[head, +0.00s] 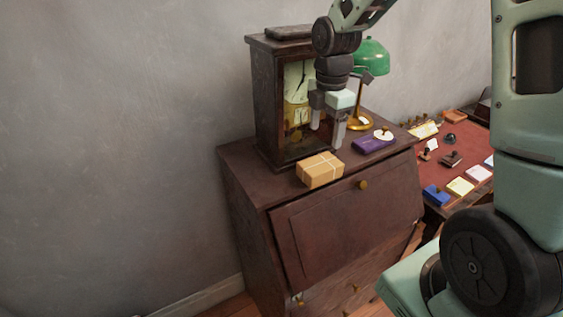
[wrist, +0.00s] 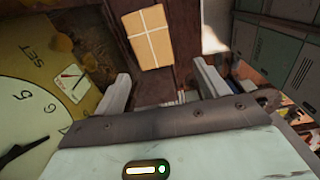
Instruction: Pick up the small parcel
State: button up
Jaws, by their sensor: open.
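The small parcel (head: 320,170) is a tan box tied with pale string. It lies on top of the dark wooden bureau (head: 240,165), near its front edge and in front of the clock. My gripper (head: 327,139) is open, with its fingers pointing down, above and just behind the parcel in the head view. In the wrist view the parcel (wrist: 148,37) shows beyond the fingertips, between and ahead of the two fingers (wrist: 160,80). The gripper is empty and appears apart from the parcel.
A dark wooden clock (head: 266,100) stands close behind and left of my gripper. A green lamp (head: 371,55), a purple box (head: 372,144) and a white round item (head: 383,136) are to the right. A red-topped desk (head: 435,165) with several small items stands farther right.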

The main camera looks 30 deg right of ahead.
jog(key=w+d+f, duration=0.1)
jog(key=w+f, duration=0.1)
jog(key=p, duration=0.2)
send_over(321, 163)
notch_tip(321, 163, down, 5)
jog(key=shift+s+r, duration=0.1)
jog(key=shift+f+p, duration=0.95)
jog(key=shift+f, duration=2.05)
jog(key=c, duration=0.8)
